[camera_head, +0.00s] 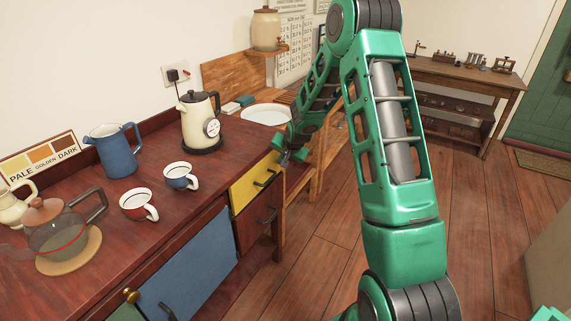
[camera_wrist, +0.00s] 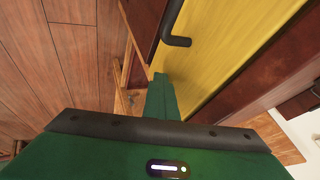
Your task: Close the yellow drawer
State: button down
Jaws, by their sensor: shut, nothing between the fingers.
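The yellow drawer (camera_head: 243,190) is at the right end of the dark red wooden counter, above a dark wood drawer front. Its dark bar handle (camera_head: 265,180) shows on the front. In the head view the yellow front looks close to the cabinet face; I cannot tell whether a gap is left. My gripper (camera_head: 285,157) is at the upper right corner of the drawer. In the wrist view the yellow drawer front (camera_wrist: 228,45) and its handle (camera_wrist: 176,40) lie ahead. My gripper (camera_wrist: 160,80) is shut and empty, its green fingers beside the yellow front; contact is unclear.
A blue front (camera_head: 190,262) is left of the drawers. The wooden floor (camera_head: 320,275) is clear.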

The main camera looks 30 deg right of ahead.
jog(key=shift+w+a+r, duration=0.15)
jog(key=shift+w+r, duration=0.05)
jog(key=shift+w, duration=0.25)
jog(key=s+d+r+g, duration=0.1)
jog(key=s+r, duration=0.3)
jog(key=s, duration=0.3)
jog(key=s+d+r+n+g, duration=0.1)
jog(key=s+r, duration=0.4)
jog(key=s, duration=0.3)
jog(key=s+d+r, duration=0.1)
jog(key=s+r, duration=0.3)
jog(key=s, duration=0.3)
jog(key=s+a+r+n+g, duration=0.1)
jog(key=s+a+r+g, duration=0.1)
jog(key=s, duration=1.3)
jog(key=s+a+r+n+g+y, duration=0.1)
jog(key=s+a+r+n+g, duration=0.1)
jog(key=s, duration=1.4)
jog(key=shift+s+a+r+g, duration=0.2)
jog(key=shift+a+r+g, duration=0.45)
jog(key=shift+r, duration=0.25)
